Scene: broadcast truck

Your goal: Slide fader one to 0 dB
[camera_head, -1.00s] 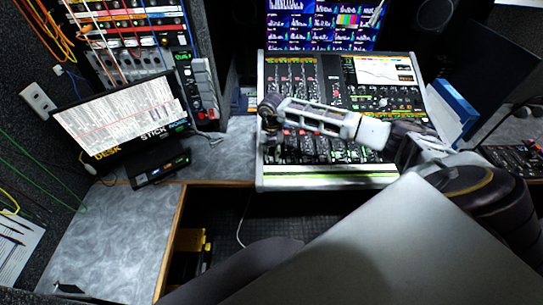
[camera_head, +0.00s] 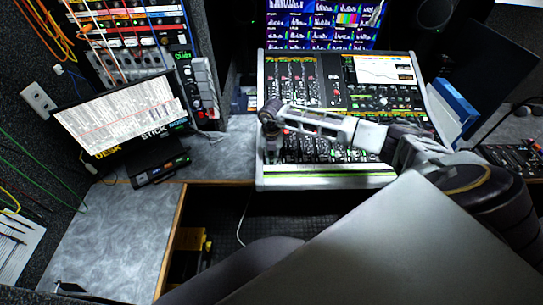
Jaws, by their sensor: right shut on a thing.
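The mixing console (camera_head: 330,183) stands in the middle, sloping up to the back, with a row of faders (camera_head: 322,150) across its near part. My right arm reaches across the console from the right. My right gripper (camera_head: 272,158) points down at the left end of the fader row. It is shut on the cap of fader one, the leftmost fader. The fingers hide the cap, and the scale marks beside it are too small to read. My left gripper is not in view.
A tilted screen (camera_head: 120,120) and a small black box (camera_head: 160,168) stand on the grey desk (camera_head: 115,235) at left. A multi-picture monitor (camera_head: 320,25) is behind the console. Blue binders (camera_head: 453,105) and a dark screen (camera_head: 490,65) stand at right.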

